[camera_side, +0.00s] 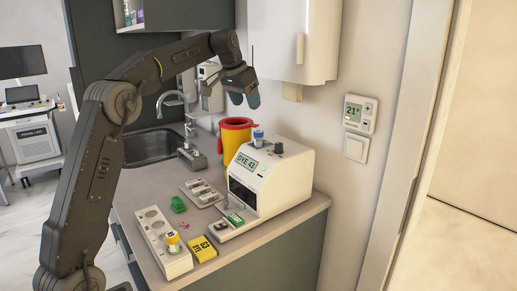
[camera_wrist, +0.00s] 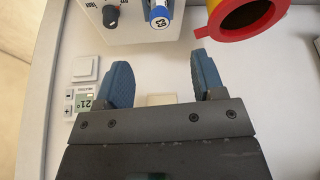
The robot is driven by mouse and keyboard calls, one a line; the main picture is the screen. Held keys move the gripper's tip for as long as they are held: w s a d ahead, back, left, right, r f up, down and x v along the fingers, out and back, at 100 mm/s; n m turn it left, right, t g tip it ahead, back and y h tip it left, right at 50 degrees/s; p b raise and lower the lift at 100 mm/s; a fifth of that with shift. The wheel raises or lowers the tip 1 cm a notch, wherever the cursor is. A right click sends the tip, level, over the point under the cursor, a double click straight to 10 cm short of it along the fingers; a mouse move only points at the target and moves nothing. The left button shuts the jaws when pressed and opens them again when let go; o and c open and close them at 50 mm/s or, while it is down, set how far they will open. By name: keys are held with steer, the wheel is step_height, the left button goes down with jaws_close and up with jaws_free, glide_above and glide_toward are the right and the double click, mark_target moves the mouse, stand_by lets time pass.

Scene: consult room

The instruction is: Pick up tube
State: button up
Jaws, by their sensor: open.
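A blue-capped tube (camera_side: 258,136) stands upright in the top of the white analyser (camera_side: 285,178), whose screen reads "DYE 43". In the wrist view the tube (camera_wrist: 158,16) is at the top edge, its lower part hidden in or cut off by the frame. A second tube with a yellow-orange cap (camera_side: 172,240) stands in a pale rack (camera_side: 158,228) at the counter's front. My gripper (camera_side: 244,99) is open and empty, above and apart from the blue-capped tube. In the wrist view its two blue fingers (camera_wrist: 161,65) are spread wide with nothing between them.
A yellow bin with a red rim (camera_side: 236,122) stands behind the analyser; its rim (camera_wrist: 214,22) is near my right finger in the wrist view. A wall dispenser (camera_side: 320,40) hangs close by. A grey tray (camera_side: 201,193), green item (camera_side: 178,204) and yellow box (camera_side: 202,249) lie on the counter.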

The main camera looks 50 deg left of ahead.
mark_target(257, 132)
steer(key=x, duration=1.3)
steer(key=shift+w+d+f, duration=0.1)
steer(key=shift+w+f, duration=0.05)
steer(key=shift+f, duration=0.15)
steer(key=shift+c, duration=0.4)
steer(key=c, duration=1)
steer(key=shift+r, duration=0.2)
